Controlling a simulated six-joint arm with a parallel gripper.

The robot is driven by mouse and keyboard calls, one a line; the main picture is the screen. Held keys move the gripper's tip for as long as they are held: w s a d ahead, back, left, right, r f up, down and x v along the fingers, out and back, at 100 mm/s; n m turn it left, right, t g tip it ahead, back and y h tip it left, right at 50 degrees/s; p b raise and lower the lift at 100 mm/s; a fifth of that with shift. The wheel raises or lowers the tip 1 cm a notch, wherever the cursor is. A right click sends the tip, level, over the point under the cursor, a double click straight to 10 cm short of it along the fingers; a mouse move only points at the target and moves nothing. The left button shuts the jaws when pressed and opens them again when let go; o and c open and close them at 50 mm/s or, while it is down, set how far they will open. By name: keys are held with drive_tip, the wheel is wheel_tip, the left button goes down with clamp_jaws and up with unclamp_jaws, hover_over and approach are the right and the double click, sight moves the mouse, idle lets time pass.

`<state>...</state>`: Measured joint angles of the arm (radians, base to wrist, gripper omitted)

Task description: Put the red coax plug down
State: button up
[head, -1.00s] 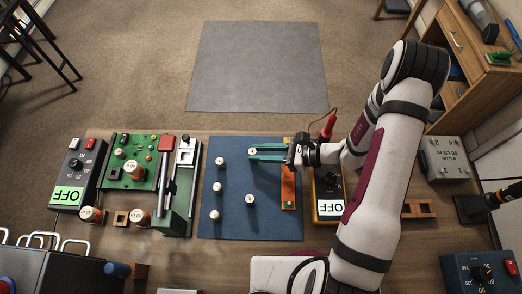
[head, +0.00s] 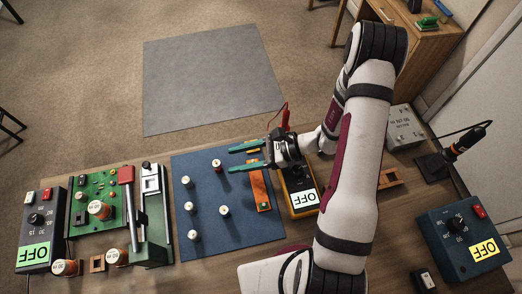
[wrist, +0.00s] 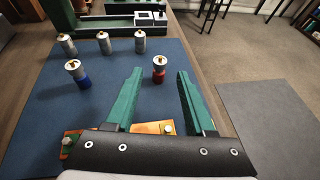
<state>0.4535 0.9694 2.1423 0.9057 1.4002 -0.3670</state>
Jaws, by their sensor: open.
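The red coax plug (wrist: 159,72), a grey-topped cylinder with a red lower band, stands upright on the blue mat (head: 268,226). In the head view (head: 217,164) only its pale top is clear. My gripper (head: 230,160) is open, its green fingers pointing left. In the wrist view (wrist: 159,74) the plug shows in the gap between the fingertips, apart from both. In the head view it stands just left of the tips.
A blue-banded plug (wrist: 78,74) and several plain plugs (wrist: 104,43) stand on the mat. An orange strip (head: 258,190) lies below my gripper. A yellow-edged meter (head: 302,196) is to its right, and a green board (head: 88,205) lies left of the mat.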

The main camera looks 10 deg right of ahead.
drive_tip(key=v, duration=0.7)
drive_tip(key=shift+d+r, duration=0.1)
drive_tip(key=shift+d, duration=0.1)
drive_tip(key=s+a+r+n+g+h, duration=0.45)
drive_tip(key=s+r+n, duration=0.3)
drive_tip(key=r, duration=0.25)
drive_tip(key=s+r+n+t+h, duration=0.1)
drive_tip(key=s+r+n+h, duration=0.1)
drive_tip(key=s, duration=0.3)
drive_tip(key=s+d+r+n+h, duration=0.1)
drive_tip(key=s+r+n+h, duration=0.2)
drive_tip(key=s+n+h, duration=0.1)
drive_tip(key=shift+s+d+n+t+h, duration=0.25)
drive_tip(key=shift+s+n+t+h, duration=0.1)
drive_tip(key=shift+s+n+h, duration=0.15)
drive_tip(key=shift+w, duration=0.1)
